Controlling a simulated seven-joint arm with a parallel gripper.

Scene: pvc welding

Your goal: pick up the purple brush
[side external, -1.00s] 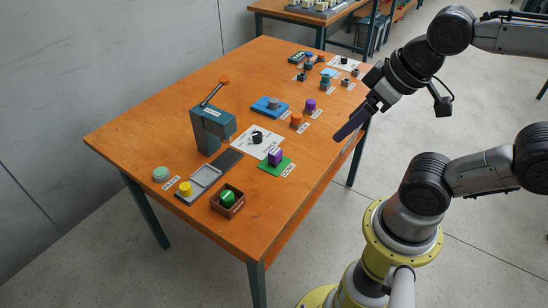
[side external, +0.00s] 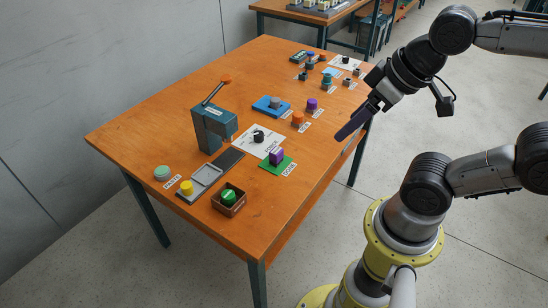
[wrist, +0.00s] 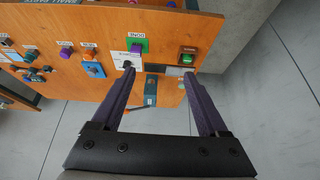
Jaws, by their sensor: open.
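Two purple things stand on the orange table, and neither shows clear bristles, so I cannot tell which is the brush. A purple block (side external: 276,156) sits on a green square near the table's right edge; it also shows in the wrist view (wrist: 136,47). A purple cylinder (side external: 312,104) stands farther back, behind an orange one, and shows at left in the wrist view (wrist: 66,53). My gripper (side external: 342,134) hangs above the table's right edge, apart from both. In the wrist view its long dark purple fingers (wrist: 160,76) are spread, with nothing held between them.
A teal press (side external: 212,128) with an orange-tipped lever stands at middle left. A brown box (side external: 229,211) holding a green thing, a yellow cylinder (side external: 185,187) and a blue block (side external: 270,105) are also on the table (side external: 145,130). The right front table surface is clear.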

